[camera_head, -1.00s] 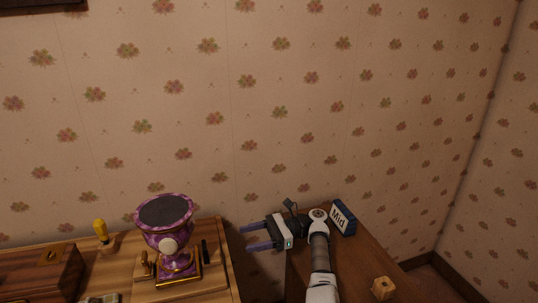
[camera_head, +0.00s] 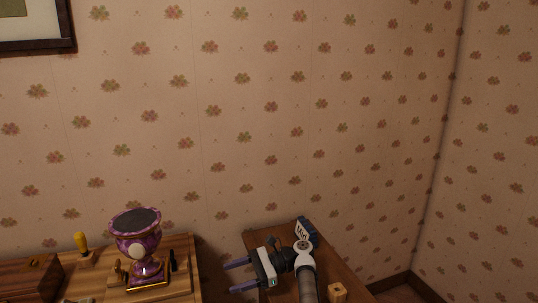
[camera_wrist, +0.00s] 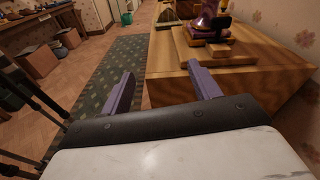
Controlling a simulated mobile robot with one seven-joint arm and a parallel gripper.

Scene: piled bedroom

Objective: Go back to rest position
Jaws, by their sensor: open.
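My gripper (camera_head: 239,276) is open, with its two purple fingers apart and nothing between them. In the head view it points left, over the gap between the two wooden furniture tops. In the wrist view the fingers (camera_wrist: 160,92) spread near the corner of the wooden top (camera_wrist: 235,80). The left finger is over the floor side and the right finger is in front of the wood's side face. I cannot tell whether that finger touches it.
A purple and gold urn (camera_head: 137,246) stands on a wooden board at left. A yellow-handled tool (camera_head: 82,244) is beside it. On the right top are a dark "Mid" block (camera_head: 306,233) and a small wooden cube (camera_head: 338,292). A green rug (camera_wrist: 95,85) and boxes (camera_wrist: 38,62) lie on the floor.

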